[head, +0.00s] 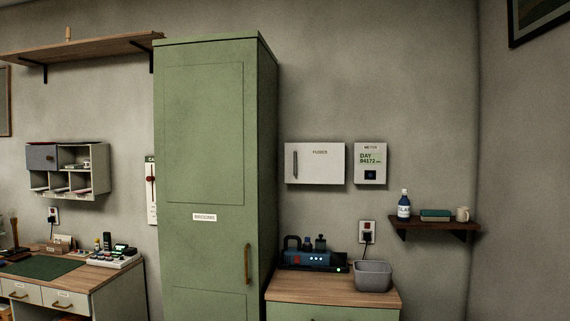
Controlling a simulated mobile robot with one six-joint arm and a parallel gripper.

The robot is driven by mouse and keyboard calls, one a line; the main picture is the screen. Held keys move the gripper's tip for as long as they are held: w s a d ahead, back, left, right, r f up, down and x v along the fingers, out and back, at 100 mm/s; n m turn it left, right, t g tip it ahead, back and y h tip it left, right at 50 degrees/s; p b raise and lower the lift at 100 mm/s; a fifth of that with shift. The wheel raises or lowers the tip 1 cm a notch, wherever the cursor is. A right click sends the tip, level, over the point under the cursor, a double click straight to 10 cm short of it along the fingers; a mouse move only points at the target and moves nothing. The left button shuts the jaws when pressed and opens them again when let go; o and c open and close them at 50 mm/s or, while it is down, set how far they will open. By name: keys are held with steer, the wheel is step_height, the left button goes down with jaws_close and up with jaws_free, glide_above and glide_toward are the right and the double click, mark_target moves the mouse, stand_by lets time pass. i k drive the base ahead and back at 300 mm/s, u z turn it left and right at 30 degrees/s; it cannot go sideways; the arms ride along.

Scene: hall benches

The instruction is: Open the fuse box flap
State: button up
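The fuse box (320,165) is a white box on the back wall, right of the tall green cabinet. Its front flap looks closed, with a small dark label near the top and a dark vertical handle (295,164) at its left side. My gripper is not in view.
A tall green cabinet (205,130) stands left of the box. A meter (370,163) hangs right of it. Below, a wooden-topped bench (325,289) holds a blue device (307,259) and a grey bin (372,276). A shelf (433,223) with a bottle is at right.

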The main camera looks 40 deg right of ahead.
mark_target(305, 163)
steer(key=i, duration=0.9)
steer(key=z, duration=0.05)
